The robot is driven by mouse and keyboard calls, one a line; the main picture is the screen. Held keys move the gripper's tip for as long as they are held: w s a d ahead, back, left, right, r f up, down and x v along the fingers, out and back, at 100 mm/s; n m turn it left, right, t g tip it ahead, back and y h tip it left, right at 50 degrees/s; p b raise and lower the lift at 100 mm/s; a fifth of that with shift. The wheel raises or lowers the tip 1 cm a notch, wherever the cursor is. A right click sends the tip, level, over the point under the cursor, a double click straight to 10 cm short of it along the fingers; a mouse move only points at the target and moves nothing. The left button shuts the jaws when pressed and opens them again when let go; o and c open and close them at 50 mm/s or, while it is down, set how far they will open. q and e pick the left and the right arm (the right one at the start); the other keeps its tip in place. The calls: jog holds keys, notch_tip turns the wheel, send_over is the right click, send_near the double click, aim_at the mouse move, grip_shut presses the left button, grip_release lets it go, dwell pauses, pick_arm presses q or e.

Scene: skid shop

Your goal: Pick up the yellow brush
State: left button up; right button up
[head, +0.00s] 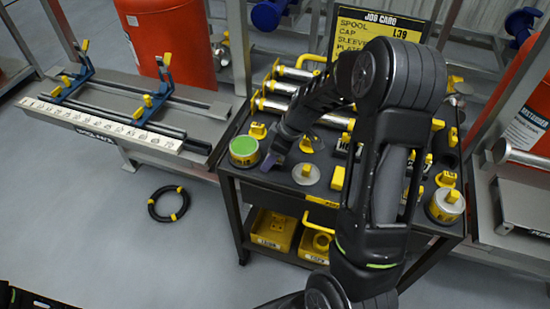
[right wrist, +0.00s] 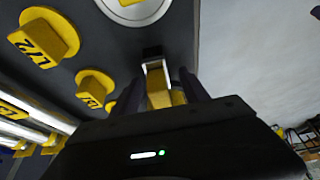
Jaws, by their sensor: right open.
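My right gripper (head: 268,163) is low over the left front part of the dark cart top (head: 275,178), just right of a green-topped can (head: 243,150). In the right wrist view its two dark fingers are apart. A small yellow piece with a pale frame and a dark end (right wrist: 159,92) shows between them; it may be the yellow brush, but its full shape is hidden. I cannot tell whether the fingers touch it. In the head view my arm and gripper cover that spot. My left gripper is not clearly seen.
A pale disc with a yellow knob (head: 306,173) is close to the right gripper. Yellow-tagged parts and silver tubes crowd the cart top. A job card board (head: 378,30) stands behind. A grey bench (head: 125,95) is at left. A black ring (head: 168,203) lies on open floor.

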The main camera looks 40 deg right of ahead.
jog(key=shift+c, duration=0.4)
grip_shut()
dwell(0.4)
